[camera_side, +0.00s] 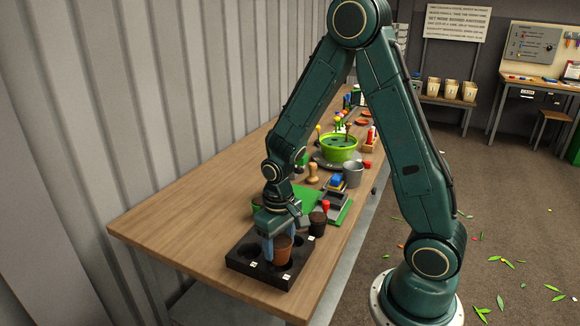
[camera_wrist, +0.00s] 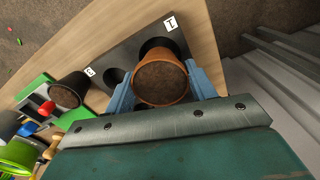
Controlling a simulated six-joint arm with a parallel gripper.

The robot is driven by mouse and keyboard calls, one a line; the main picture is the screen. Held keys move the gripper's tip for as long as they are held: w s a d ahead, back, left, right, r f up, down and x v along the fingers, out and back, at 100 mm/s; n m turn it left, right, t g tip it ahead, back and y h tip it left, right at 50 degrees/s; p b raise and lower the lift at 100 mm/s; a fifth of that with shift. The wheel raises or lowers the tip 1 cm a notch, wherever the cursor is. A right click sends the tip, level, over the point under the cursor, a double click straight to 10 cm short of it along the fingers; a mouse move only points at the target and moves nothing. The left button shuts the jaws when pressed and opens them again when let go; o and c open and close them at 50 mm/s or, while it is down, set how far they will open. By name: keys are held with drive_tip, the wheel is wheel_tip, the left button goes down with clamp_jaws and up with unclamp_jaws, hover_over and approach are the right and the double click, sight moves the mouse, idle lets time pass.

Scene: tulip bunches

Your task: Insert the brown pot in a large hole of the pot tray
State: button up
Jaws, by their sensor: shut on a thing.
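The reddish-brown pot (camera_side: 283,252), filled with dark soil, is upright between the blue fingers of my gripper (camera_side: 278,246). In the wrist view the pot (camera_wrist: 160,82) sits between both fingertips (camera_wrist: 161,88), which are shut on it. The black pot tray (camera_side: 240,263) is under it. In the wrist view a large dark hole shows partly past the pot's rim, by the tray's (camera_wrist: 127,48) "L" label (camera_wrist: 171,23). The pot overlaps this hole; whether its base is inside the hole is hidden. A smaller hole shows near another label (camera_wrist: 90,71).
A dark pot (camera_side: 317,224) stands just beyond the tray, near a green mat (camera_side: 306,196) with a red-topped item. A grey cup (camera_side: 353,174), a wooden stamp-like piece (camera_side: 313,173) and a green bowl (camera_side: 339,150) stand farther back. The table's left side is clear.

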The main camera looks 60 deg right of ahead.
sight(280, 253)
drive_tip(key=shift+f, duration=1.9)
drive_tip(key=o, duration=1.2)
drive_tip(key=shift+r, duration=0.1)
wheel_tip(280, 253, up, 13)
drive_tip(key=shift+f, duration=0.2)
drive_tip(key=shift+r, duration=0.5)
drive_tip(key=shift+r, duration=0.1)
